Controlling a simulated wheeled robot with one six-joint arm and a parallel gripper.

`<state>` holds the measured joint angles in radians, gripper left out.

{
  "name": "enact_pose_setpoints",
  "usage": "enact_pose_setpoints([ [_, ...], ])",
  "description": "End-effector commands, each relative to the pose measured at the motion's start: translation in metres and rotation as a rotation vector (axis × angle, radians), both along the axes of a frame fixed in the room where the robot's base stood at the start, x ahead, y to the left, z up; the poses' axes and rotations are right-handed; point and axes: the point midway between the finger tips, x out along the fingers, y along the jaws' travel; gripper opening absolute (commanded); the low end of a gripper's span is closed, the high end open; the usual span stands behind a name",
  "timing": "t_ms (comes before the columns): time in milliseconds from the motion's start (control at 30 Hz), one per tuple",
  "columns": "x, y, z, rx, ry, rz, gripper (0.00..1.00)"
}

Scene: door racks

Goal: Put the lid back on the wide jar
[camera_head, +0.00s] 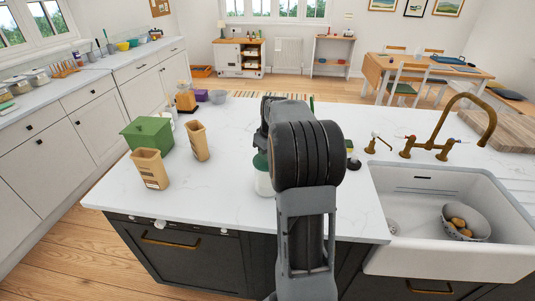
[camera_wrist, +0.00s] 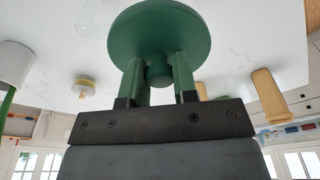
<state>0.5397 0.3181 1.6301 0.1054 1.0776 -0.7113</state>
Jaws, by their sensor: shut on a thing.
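My gripper (camera_wrist: 160,85) is shut on the knob of a round green lid (camera_wrist: 160,35) in the wrist view. The lid's disc lies just beyond the fingertips. A clear glass vessel (camera_wrist: 97,14) shows past the lid at the upper left of the wrist view, cut by the frame edge. I cannot tell which of these is the wide jar. The lid appears apart from the glass vessel.
A green box (camera_head: 147,134) and two tan bags (camera_head: 151,170) (camera_head: 198,141) stand at the counter's left. A white sink (camera_head: 410,205) holding a bowl (camera_head: 452,231) is at the right. A white-and-green container (camera_wrist: 14,64) shows in the wrist view. The counter's left front is clear.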

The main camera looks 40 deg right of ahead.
Motion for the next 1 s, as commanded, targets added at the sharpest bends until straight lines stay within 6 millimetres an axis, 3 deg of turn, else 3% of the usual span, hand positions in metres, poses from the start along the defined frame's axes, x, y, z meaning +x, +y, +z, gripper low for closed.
enact_pose_setpoints([
  [467,0.0000,0.0000,-0.0004,0.000,0.000,0.000,0.04],
  [500,0.0000,0.0000,-0.0004,0.000,0.000,0.000,0.30],
  [767,0.0000,0.0000,-0.0004,0.000,0.000,0.000,0.55],
  [933,0.0000,0.0000,-0.0004,0.000,0.000,0.000,0.57],
  [1000,0.0000,0.0000,-0.0004,0.000,0.000,0.000,0.62],
])
